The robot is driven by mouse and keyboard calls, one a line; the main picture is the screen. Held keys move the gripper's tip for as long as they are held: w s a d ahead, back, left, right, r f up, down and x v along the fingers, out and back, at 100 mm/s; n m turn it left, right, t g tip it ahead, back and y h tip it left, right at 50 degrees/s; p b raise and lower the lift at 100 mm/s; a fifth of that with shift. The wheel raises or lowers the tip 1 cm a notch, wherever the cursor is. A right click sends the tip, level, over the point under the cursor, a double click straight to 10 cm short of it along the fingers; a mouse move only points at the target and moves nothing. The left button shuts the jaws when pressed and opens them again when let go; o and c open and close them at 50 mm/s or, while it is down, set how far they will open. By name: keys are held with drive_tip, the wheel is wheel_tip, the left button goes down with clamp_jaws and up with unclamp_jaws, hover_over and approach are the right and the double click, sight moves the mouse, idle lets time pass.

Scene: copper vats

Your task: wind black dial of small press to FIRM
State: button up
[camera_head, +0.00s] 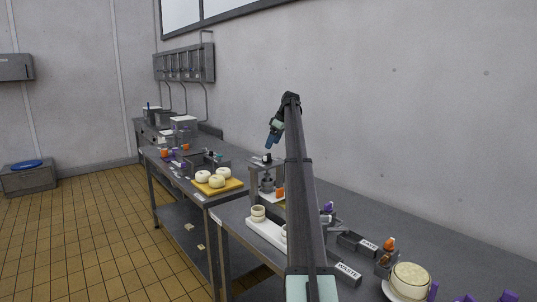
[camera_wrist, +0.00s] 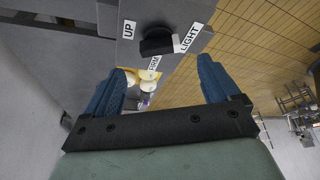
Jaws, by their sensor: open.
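The small press (camera_head: 267,174) stands on the near bench in the head view, a grey frame with a plate on top. In the wrist view its grey top plate (camera_wrist: 100,38) carries the black dial (camera_wrist: 158,42), with labels UP, FIRM and LIGHT around it. The dial's right end, with a pale patch, lies close to LIGHT; its exact setting is hard to tell. My gripper (camera_head: 272,138) is above the press. In the wrist view its blue fingers (camera_wrist: 163,72) are apart and empty, with the dial beyond them, not between them.
A white tray (camera_head: 262,230) with pale cups lies in front of the press. A yellow board (camera_head: 217,188) with white cheeses is on the farther bench. Dark bins, one labelled WASTE (camera_head: 347,271), and a large cheese (camera_head: 410,279) are at the right. The wall runs behind the bench.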

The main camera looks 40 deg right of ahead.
sight(267, 155)
drive_tip(key=x, duration=0.6)
drive_tip(key=shift+w+f, duration=0.1)
drive_tip(key=shift+f, duration=0.15)
drive_tip(key=shift+c, duration=0.4)
drive_tip(key=c, duration=1)
